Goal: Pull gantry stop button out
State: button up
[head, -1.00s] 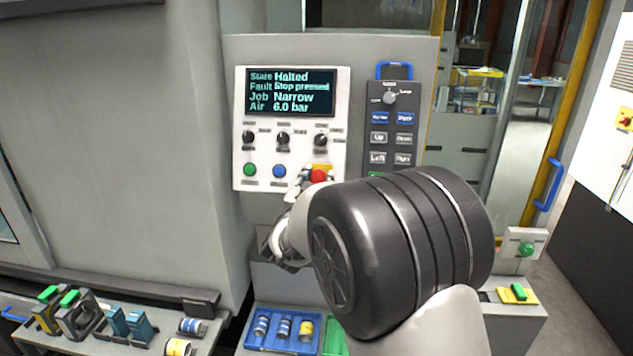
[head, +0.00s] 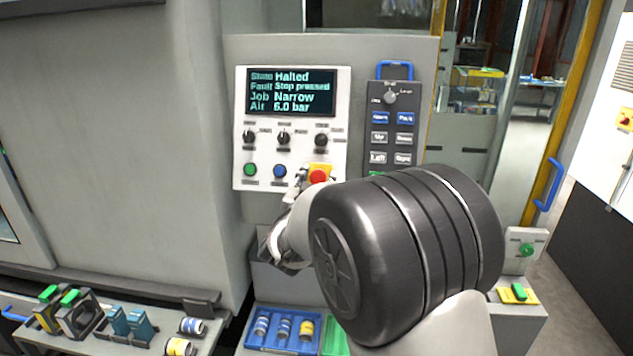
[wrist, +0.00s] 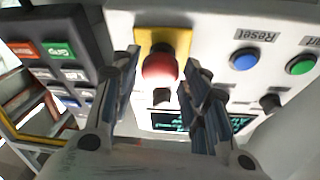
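The red gantry stop button (head: 319,176) sits on a yellow plate at the lower right of the white control panel (head: 240,110). The panel's screen (head: 290,92) reads Halted, Stop pressed, Job Narrow, Air 6.0 bar. In the wrist view the red button (wrist: 159,68) shows between the two fingers of my gripper (wrist: 164,75). The fingers are apart, one on each side, with gaps to the button. In the head view my arm hides most of my gripper (head: 303,178), which is just left of and below the button.
Green (head: 250,170) and blue (head: 279,171) buttons and several black knobs are close by on the panel. A grey pendant (head: 392,130) with a blue handle hangs to its right. A blue tray (head: 256,343) with cylinders lies below.

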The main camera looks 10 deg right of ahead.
jog(key=shift+o, duration=1)
jog(key=shift+w, duration=0.1)
jog(key=v, duration=1.2)
jog(key=shift+d, duration=0.1)
